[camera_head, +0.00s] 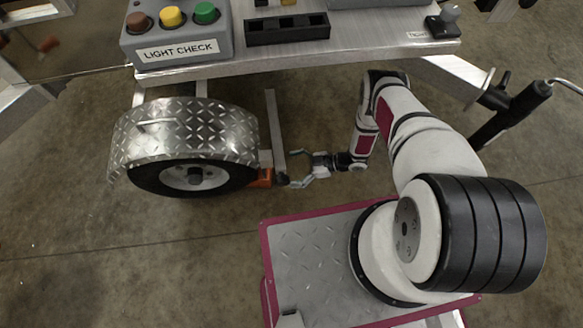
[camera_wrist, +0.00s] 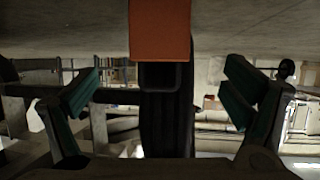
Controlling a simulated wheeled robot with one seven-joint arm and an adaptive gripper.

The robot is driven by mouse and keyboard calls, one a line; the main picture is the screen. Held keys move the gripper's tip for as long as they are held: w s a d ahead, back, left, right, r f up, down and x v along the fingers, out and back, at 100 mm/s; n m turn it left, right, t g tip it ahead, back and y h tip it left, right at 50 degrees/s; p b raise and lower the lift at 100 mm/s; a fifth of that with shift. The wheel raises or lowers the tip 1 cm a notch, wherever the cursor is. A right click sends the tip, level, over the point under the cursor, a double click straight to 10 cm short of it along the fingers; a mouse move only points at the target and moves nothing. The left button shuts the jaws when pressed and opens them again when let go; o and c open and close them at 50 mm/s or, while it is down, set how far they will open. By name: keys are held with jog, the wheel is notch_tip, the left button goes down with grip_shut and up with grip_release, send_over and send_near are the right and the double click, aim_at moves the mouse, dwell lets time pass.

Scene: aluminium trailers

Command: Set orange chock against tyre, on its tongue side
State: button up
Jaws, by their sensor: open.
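The orange chock (camera_head: 264,178) is on the floor at the right side of the black tyre (camera_head: 240,181), partly under the fender's edge. It looks close against the tyre, but I cannot tell whether they touch. My gripper (camera_head: 291,183) is low, just right of the chock, pointing left at it with its fingers spread. In the wrist view, the chock (camera_wrist: 160,32) is at top centre, in front of the dark tyre (camera_wrist: 166,120). My gripper's green-padded fingers (camera_wrist: 160,95) stand wide apart to either side, with nothing between their pads that I can see held.
The diamond-plate fender (camera_head: 190,130) covers the tyre's top. A grey upright bar (camera_head: 275,130) stands by the chock. The trailer bed (camera_head: 370,45) overhangs behind, with a light-check box (camera_head: 180,30) on it. The tongue's black jack (camera_head: 510,110) is at right. Floor in front of the tyre is clear.

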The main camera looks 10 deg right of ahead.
aim_at(262, 176)
jog(key=b+x, duration=0.4)
jog(key=x, duration=0.9)
jog(key=shift+w+a+f, duration=0.1)
jog(key=shift+a+f, duration=0.15)
jog(key=shift+c, duration=0.5)
jog(key=c, duration=1.5)
jog(key=shift+s+d, duration=0.15)
jog(key=shift+s, duration=0.6)
jog(key=shift+c, duration=0.3)
jog(key=o, duration=1.8)
jog(key=v, duration=1.2)
jog(key=shift+r, duration=0.1)
